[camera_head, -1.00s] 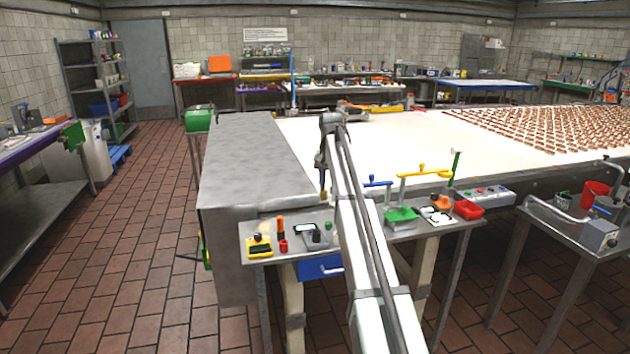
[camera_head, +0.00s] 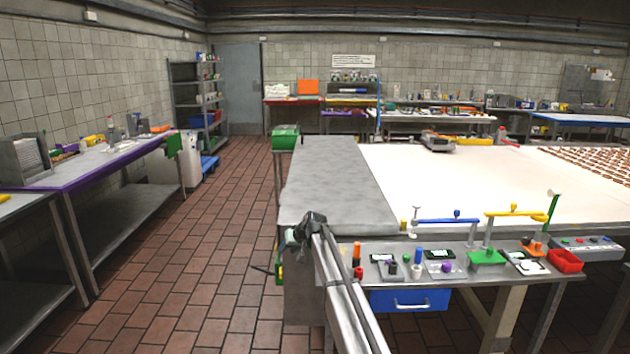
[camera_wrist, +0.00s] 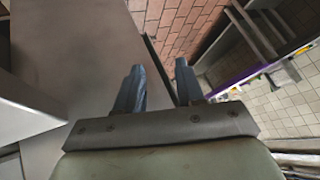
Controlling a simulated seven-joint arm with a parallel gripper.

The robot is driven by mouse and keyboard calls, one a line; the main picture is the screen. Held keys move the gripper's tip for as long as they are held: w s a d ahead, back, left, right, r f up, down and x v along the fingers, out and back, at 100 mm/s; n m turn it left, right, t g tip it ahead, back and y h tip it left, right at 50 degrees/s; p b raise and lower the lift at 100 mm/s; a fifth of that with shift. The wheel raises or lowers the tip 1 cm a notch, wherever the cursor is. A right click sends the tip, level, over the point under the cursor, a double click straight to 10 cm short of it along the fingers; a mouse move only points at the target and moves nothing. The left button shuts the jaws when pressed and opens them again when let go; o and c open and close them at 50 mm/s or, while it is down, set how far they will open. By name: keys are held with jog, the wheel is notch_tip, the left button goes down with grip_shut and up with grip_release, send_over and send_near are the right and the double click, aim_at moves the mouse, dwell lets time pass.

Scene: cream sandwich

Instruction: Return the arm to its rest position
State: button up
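My arm (camera_head: 340,290) reaches forward from the bottom of the head view. Its far end (camera_head: 305,228) is beside the front of the grey metal worktop (camera_head: 340,180), left of the small tool shelf. The fingers cannot be made out in the head view. In the wrist view my gripper (camera_wrist: 160,78) has two blue-grey fingers standing apart with nothing between them. Behind them are a grey metal surface (camera_wrist: 75,60) and the red tile floor (camera_wrist: 172,25).
The tool shelf (camera_head: 465,274) holds small bottles, a green tray (camera_head: 487,258) and a red bin (camera_head: 566,261). A blue drawer (camera_head: 410,300) hangs under it. A purple-edged bench (camera_head: 110,158) stands at the left. The tiled floor (camera_head: 200,260) between is clear.

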jog(key=s+a+f+y, duration=0.2)
jog(key=s+a+f, duration=0.4)
jog(key=a+f, duration=0.55)
jog(key=s+a+f+y, duration=0.1)
jog(key=s+a+f, duration=0.6)
jog(key=a+f, duration=0.45)
jog(key=s+a+f, duration=0.4)
jog(key=s+f, duration=0.8)
jog(key=f, duration=0.2)
jog(key=s+d+f+g+h, duration=0.1)
jog(key=s+d+f+g, duration=0.1)
jog(key=s+d+f, duration=0.6)
jog(key=s+d+f+g+h, duration=0.1)
jog(key=s+d+h, duration=0.1)
jog(key=s+d, duration=0.75)
jog(key=s+d+f+g+h, duration=0.15)
jog(key=s+d+f, duration=0.3)
jog(key=d, duration=0.85)
jog(key=s+d+r+m+g+h, duration=0.1)
jog(key=s+d+g, duration=0.3)
jog(key=s+d, duration=0.7)
jog(key=s+d+r+m+g+h, duration=0.2)
jog(key=s+d+g+h, duration=0.1)
jog(key=s+d, duration=0.9)
jog(key=s+g, duration=0.1)
jog(key=s, duration=0.4)
jog(key=shift+s+r+m, duration=0.3)
jog(key=shift+s+r, duration=0.1)
